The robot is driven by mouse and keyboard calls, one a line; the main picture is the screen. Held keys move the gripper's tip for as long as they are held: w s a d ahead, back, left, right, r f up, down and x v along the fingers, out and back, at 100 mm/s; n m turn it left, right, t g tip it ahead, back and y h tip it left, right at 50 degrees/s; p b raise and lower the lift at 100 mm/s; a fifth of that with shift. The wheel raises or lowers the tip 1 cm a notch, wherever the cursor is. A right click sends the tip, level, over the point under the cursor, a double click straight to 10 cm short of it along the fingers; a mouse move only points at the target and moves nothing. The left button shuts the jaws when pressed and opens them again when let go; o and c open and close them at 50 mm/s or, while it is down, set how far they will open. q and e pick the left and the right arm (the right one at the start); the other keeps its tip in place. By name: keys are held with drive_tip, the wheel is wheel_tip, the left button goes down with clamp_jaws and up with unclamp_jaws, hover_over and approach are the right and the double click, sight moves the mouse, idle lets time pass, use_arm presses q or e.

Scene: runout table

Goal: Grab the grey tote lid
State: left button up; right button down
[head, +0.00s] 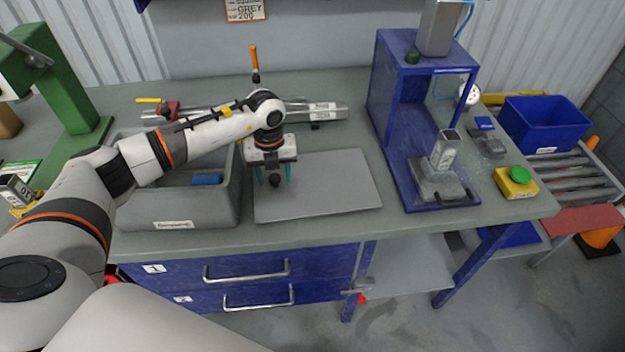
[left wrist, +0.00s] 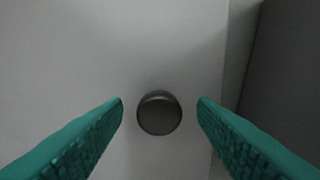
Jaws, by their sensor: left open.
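The grey tote lid (head: 330,187) lies flat on the bench top, just right of the grey tote (head: 190,207). A dark round knob (head: 275,181) stands near the lid's left side. My left gripper (head: 274,178) points down over the knob with its teal fingers open. In the left wrist view the knob (left wrist: 159,112) sits between the two fingertips of the gripper (left wrist: 160,108), with a gap on each side. The lid's pale surface (left wrist: 90,60) fills most of that view. My right gripper is not in view.
A blue press frame (head: 385,120) stands right of the lid, with a yellow box with a green button (head: 517,180) beyond it. Metal bars (head: 320,111) lie behind the lid. A green machine (head: 70,90) is at the left. A blue bin (head: 545,122) stands far right.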

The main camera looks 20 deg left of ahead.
use_arm(q)
drive_tip(key=shift+c, duration=0.5)
clamp_jaws()
drive_tip(key=shift+r, duration=0.1)
